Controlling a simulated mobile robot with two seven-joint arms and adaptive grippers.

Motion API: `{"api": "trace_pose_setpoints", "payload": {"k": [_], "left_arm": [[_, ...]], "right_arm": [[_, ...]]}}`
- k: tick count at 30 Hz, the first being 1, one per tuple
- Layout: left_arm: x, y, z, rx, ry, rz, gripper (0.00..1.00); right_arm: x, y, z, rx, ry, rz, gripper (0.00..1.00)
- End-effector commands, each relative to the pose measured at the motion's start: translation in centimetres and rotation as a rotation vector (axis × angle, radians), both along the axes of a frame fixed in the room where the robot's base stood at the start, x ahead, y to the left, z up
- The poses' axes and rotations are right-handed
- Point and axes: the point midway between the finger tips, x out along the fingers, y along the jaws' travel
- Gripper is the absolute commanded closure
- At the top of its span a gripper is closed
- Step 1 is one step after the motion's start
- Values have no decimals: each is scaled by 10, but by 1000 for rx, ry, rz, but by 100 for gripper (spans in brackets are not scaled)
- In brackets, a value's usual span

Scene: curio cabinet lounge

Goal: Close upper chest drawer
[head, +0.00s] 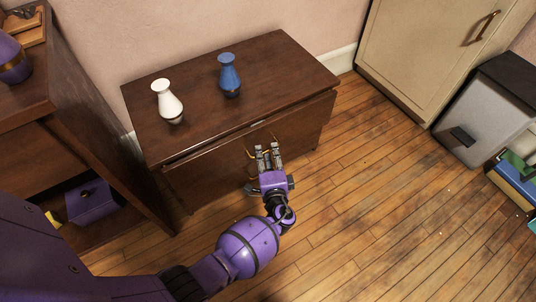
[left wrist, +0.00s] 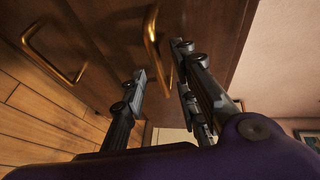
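A dark wooden chest (head: 205,70) stands against the wall. Its upper drawer (head: 210,168) sits slightly forward of the body, with a narrow gap along its top edge. My left gripper (head: 268,150) is at the chest's front, by a brass handle (head: 249,153). In the left wrist view the gripper (left wrist: 160,62) has its fingers apart, with a brass handle (left wrist: 153,38) between or just ahead of the tips; contact cannot be told. A second brass handle (left wrist: 45,58) shows to the left in that view. My right gripper is not in view.
A white vase (head: 166,101) and a blue vase (head: 229,75) stand upright on the chest. A dark shelf unit (head: 95,110) stands close on the left. A beige cabinet (head: 420,50) and a grey box (head: 480,105) are at the right. The wooden floor (head: 380,200) in front is clear.

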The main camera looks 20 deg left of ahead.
Motion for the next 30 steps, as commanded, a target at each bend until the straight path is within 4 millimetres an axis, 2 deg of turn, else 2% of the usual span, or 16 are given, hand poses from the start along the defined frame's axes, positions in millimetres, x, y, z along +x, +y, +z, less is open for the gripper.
{"api": "trace_pose_setpoints", "payload": {"k": [10, 17, 27, 30], "left_arm": [[6, 3, -1, 0, 0, 0, 73], [5, 3, -1, 0, 0, 0, 100], [6, 3, -1, 1, 0, 0, 100], [10, 10, -3, 3, 1, 1, 100]], "right_arm": [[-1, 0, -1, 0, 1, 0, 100], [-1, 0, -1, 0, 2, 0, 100], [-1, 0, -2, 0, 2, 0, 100], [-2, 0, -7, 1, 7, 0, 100]]}}
